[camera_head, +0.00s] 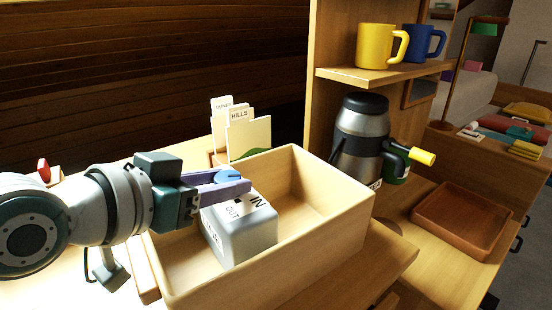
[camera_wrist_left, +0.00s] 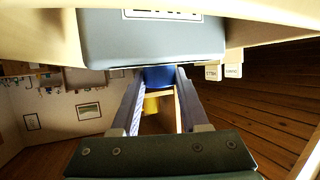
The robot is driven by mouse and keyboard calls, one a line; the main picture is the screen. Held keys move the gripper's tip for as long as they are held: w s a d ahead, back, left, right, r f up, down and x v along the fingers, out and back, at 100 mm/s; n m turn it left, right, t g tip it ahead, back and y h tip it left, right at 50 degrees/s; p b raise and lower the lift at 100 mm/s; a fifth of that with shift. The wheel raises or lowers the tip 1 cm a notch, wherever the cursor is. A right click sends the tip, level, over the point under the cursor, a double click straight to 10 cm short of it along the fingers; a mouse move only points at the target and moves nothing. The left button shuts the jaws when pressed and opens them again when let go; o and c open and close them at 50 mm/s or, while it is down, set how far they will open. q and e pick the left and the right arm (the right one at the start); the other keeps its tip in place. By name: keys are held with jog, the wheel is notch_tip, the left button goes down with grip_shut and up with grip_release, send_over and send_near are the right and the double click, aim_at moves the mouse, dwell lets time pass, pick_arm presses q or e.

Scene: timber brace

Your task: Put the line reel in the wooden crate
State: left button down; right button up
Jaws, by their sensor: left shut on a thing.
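A grey box with IN and OUT lettering on top, seemingly the line reel (camera_head: 243,232), is inside the walls of the open wooden crate (camera_head: 290,262), at its left part. Whether it touches the crate floor cannot be told. My left gripper (camera_head: 236,184) reaches in from the left over the crate's wall, shut on a blue part at the top of the reel. In the left wrist view, the blue part (camera_wrist_left: 158,76) sits between the fingertips, and the reel's grey body (camera_wrist_left: 150,38) with a partly cut-off label fills the top. My right gripper is not in view.
A steel flask (camera_head: 360,135) stands just behind the crate's right side, with a yellow-handled green thing (camera_head: 400,163) beside it. Label cards (camera_head: 247,135) stand behind the crate. Yellow (camera_head: 377,45) and blue mugs (camera_head: 425,43) are on a shelf. A brown tray (camera_head: 462,218) lies right.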

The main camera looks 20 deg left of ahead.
pick_arm(q)
jog(key=shift+c, duration=2.1)
grip_release()
jog(key=shift+f, duration=0.1)
jog(key=shift+s+r, duration=0.1)
jog(key=shift+r, duration=0.15)
jog(key=p+v, duration=0.2)
jog(key=v, duration=0.9)
jog(key=shift+s+a+r+p, duration=0.1)
jog(key=shift+s+r+p, duration=0.1)
jog(key=shift+s+p, duration=0.15)
